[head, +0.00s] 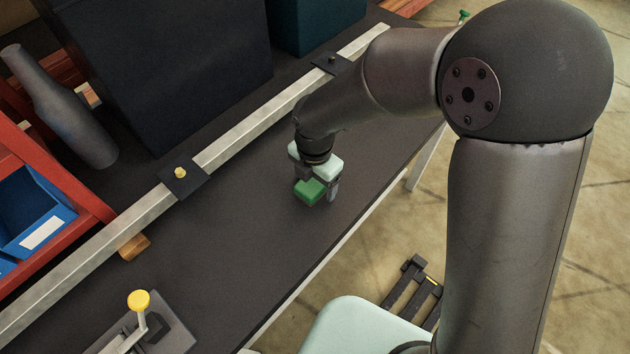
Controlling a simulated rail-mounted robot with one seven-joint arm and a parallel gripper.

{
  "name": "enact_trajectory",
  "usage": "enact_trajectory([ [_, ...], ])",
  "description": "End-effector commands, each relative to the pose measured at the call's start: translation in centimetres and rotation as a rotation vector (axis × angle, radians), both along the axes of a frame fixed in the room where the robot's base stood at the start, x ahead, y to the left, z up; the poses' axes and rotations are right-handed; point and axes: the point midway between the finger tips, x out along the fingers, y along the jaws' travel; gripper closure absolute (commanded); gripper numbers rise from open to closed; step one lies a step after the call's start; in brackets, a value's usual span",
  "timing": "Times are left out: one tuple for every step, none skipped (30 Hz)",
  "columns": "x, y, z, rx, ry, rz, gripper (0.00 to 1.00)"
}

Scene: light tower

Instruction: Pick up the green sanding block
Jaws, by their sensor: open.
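The green sanding block (309,191) is a small green block on the dark tabletop, near the middle of the head view. My gripper (318,190) points down directly over it. The jaws are open, with one dark finger showing to the right of the block and part of the other at its upper left. The pale gripper body hides the far part of the block. I cannot tell whether either finger touches it.
A metal rail (240,139) runs diagonally along the dark workbench (240,240) behind the block. A yellow-knobbed clamp (139,301) stands at the lower left. A wooden block (134,247) lies by the rail. A grey bottle (62,108) and blue bin (35,210) are at left.

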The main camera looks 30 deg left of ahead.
Motion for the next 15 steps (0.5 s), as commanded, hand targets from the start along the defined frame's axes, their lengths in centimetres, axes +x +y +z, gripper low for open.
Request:
enact_trajectory([
  [0.01,0.01,0.01,0.000,0.000,0.000,0.25],
  [0.01,0.01,0.02,0.000,0.000,0.000,0.25],
  [0.01,0.01,0.03,0.000,0.000,0.000,0.25],
  [0.01,0.01,0.03,0.000,0.000,0.000,0.27],
  [0.00,0.01,0.04,0.000,0.000,0.000,0.36],
  [0.01,0.01,0.04,0.000,0.000,0.000,0.47],
  [0.01,0.01,0.05,0.000,0.000,0.000,0.55],
  [0.01,0.01,0.05,0.000,0.000,0.000,0.64],
  [0.01,0.01,0.05,0.000,0.000,0.000,0.75],
  [0.01,0.01,0.06,0.000,0.000,0.000,0.75],
  [0.01,0.01,0.06,0.000,0.000,0.000,0.75],
  [0.01,0.02,0.08,0.001,0.000,0.000,0.75],
  [0.01,0.02,0.08,0.001,0.000,0.000,0.75],
  [0.01,0.02,0.08,0.001,0.000,0.000,0.75],
  [0.01,0.02,0.09,0.001,0.000,0.000,0.75],
])
